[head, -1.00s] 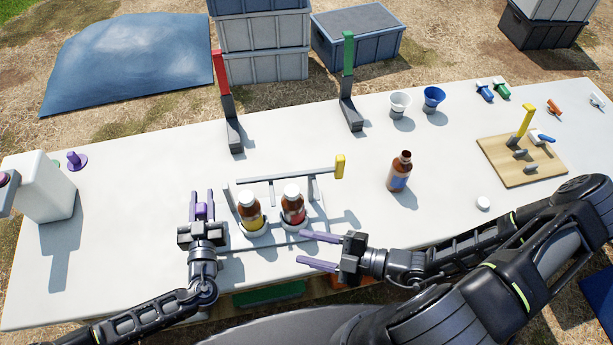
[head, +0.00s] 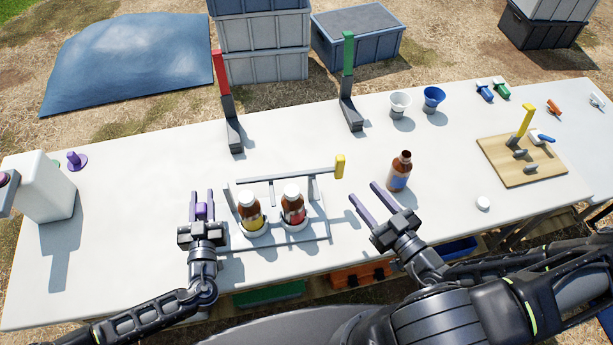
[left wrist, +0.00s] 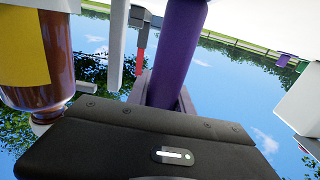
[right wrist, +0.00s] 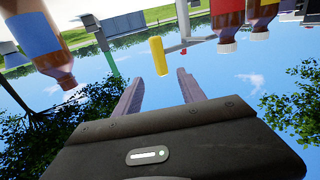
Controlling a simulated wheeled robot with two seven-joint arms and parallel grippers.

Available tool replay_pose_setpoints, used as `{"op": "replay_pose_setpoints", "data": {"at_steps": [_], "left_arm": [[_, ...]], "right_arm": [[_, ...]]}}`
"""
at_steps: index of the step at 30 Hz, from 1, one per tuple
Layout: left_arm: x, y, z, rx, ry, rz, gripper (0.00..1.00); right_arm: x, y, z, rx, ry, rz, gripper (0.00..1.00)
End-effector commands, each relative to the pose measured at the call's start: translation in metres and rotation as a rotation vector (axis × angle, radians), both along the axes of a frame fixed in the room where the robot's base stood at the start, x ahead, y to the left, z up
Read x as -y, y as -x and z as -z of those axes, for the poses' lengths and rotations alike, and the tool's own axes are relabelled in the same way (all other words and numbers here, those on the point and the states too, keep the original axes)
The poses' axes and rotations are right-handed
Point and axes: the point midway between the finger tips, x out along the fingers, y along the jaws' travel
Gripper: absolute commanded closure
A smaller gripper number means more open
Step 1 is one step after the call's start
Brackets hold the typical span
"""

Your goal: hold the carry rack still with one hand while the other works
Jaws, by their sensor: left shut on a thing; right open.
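My left gripper (head: 203,196) is shut on a purple grip (head: 202,211) at the rack's left side; the purple post (left wrist: 180,55) fills the left wrist view's middle. My right gripper (head: 362,192) is open and empty, right of the rack. A brown bottle with a blue label (head: 399,172), without a white cap, stands beyond it.
A wooden board (head: 495,170) with a yellow post is further right. Red (head: 222,90) and green (head: 347,70) uprights and two cups (head: 433,98) stand behind. A white box (head: 45,185) stands at left.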

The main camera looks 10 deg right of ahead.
Motion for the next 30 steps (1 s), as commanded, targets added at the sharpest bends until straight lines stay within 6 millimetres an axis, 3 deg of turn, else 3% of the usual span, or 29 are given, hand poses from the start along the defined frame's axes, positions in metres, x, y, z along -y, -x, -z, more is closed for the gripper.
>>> {"op": "replay_pose_setpoints", "data": {"at_steps": [8, 21, 30], "left_arm": [[0.000, 0.000, 0.000, 0.000, 0.000, 0.000, 1.00], [0.000, 0.000, 0.000, 0.001, 0.000, 0.000, 1.00], [0.000, 0.000, 0.000, 0.001, 0.000, 0.000, 1.00]], "right_arm": [[-0.008, -0.021, 0.000, 0.003, 0.001, -0.003, 0.53], [-0.028, -0.079, 0.000, 0.002, 0.002, -0.003, 0.53], [-0.032, -0.093, 0.000, 0.001, 0.001, -0.002, 0.53]]}}
